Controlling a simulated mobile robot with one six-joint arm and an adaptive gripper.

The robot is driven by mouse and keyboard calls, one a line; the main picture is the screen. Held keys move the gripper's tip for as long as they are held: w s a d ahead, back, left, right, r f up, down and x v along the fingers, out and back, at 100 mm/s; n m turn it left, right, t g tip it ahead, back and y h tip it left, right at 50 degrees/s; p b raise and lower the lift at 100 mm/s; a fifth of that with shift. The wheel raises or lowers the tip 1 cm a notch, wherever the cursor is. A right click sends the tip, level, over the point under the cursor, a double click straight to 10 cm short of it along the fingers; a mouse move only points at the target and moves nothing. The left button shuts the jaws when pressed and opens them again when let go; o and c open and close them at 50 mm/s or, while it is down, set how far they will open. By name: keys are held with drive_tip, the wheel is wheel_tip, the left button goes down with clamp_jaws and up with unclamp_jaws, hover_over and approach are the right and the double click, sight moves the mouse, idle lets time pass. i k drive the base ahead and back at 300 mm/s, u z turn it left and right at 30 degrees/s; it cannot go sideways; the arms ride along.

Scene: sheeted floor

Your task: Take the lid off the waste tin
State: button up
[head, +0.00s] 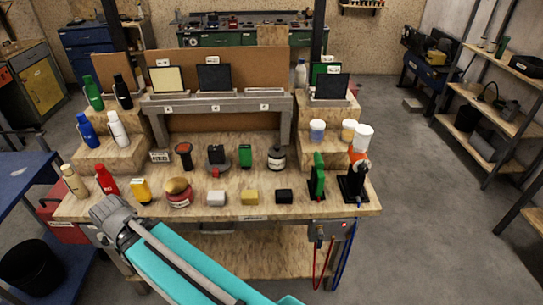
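The waste tin seems to be the squat red tin (180,202) near the front left of the wooden bench. A domed brass-coloured lid (176,185) sits on top of it. The tin stands between a yellow container (141,190) and a white block (215,198). My teal and grey arm crosses the lower left of the head view, in front of the bench. Its grey joint shows below and to the left of the tin. I cannot make out any gripper fingers, and nothing of mine touches the tin.
The bench (240,211) holds several small items, including a yellow block (249,197) and a black block (284,196). A red bottle (106,180) stands further left. Stepped wooden stands with bottles flank a grey rack (222,103). Floor to the right is clear.

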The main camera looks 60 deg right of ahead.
sight(276, 150)
drive_tip(key=z, duration=1.85)
drive_tip(key=k, duration=0.5)
drive_tip(key=i, duration=0.5)
drive_tip(key=u, duration=0.05)
